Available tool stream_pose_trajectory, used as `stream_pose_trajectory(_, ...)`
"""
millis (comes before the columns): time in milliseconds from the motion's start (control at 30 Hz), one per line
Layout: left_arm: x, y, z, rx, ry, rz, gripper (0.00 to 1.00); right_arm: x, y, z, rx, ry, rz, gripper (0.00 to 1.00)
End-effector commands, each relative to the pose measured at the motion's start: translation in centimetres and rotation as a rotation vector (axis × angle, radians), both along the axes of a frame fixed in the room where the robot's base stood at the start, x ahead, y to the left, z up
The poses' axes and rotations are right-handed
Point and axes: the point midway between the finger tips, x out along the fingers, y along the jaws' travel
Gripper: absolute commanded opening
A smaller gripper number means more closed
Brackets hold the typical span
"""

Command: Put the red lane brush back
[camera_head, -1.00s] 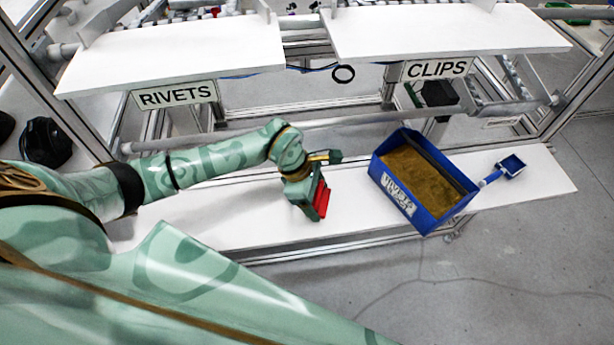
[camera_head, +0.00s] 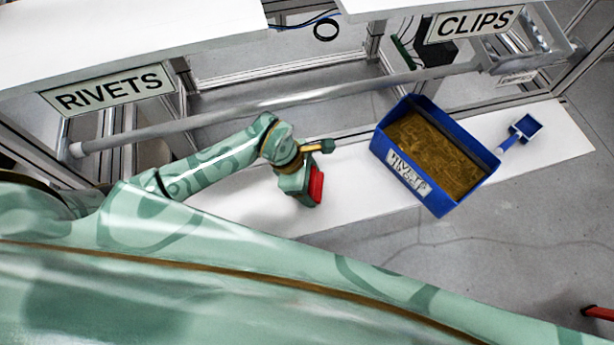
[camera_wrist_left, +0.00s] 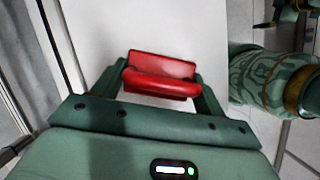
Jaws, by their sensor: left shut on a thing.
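My left gripper (camera_head: 309,187) is low over the white bench board (camera_head: 262,209) in the head view. It is shut on the red lane brush (camera_head: 317,184), which shows as a small red block at the jaws. In the left wrist view, the red brush (camera_wrist_left: 160,75) lies across between the two green fingers, with a rounded red bar on its near side. White board fills the view behind it. I cannot tell whether the brush touches the board. Its bristles do not show clearly.
A blue bin (camera_head: 437,201) with brown contents stands right of the gripper. A small blue scoop (camera_head: 524,128) lies beyond it. RIVETS (camera_head: 108,90) and CLIPS (camera_head: 476,24) signs hang from the upper shelf. A grey rail (camera_head: 250,108) runs behind the board. A red object (camera_head: 598,313) shows at lower right.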

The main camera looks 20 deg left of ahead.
Motion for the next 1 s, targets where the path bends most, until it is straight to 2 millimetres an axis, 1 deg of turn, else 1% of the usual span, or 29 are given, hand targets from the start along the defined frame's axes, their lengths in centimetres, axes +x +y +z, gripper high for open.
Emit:
stream_pose_trajectory(67,0.0,0.0,0.1,-0.001,-0.001,-0.001,0.44,-0.2,0.2,0.0,0.002,0.003,-0.001,0.94)
stream_pose_trajectory(200,0.0,0.0,-0.3,-0.001,-0.001,-0.002,0.44,-1.6,-0.3,-0.3,-0.005,0.024,0.001,0.94)
stream_pose_trajectory(233,0.0,0.0,-0.3,-0.001,0.000,-0.001,0.78,-1.9,-0.4,-0.3,-0.007,0.028,0.001,0.94)
stream_pose_trajectory(300,0.0,0.0,-0.2,-0.001,0.000,-0.001,0.94,-2.2,-0.5,-0.2,-0.007,0.034,0.002,0.94)
stream_pose_trajectory(567,0.0,0.0,-0.2,-0.002,0.000,-0.001,0.94,-1.6,-0.5,-0.2,-0.007,0.024,0.002,0.94)
stream_pose_trajectory(667,0.1,0.1,0.4,-0.001,-0.002,0.000,0.94,-1.6,-0.6,0.1,-0.008,0.024,0.002,0.94)
stream_pose_trajectory(767,0.0,0.8,1.9,0.001,-0.004,-0.002,0.94,-1.5,-0.7,0.1,-0.009,0.023,0.003,0.94)
stream_pose_trajectory(1000,-0.5,3.0,7.1,0.002,-0.004,-0.003,0.94,-1.4,-0.7,0.1,-0.011,0.021,0.003,0.94)
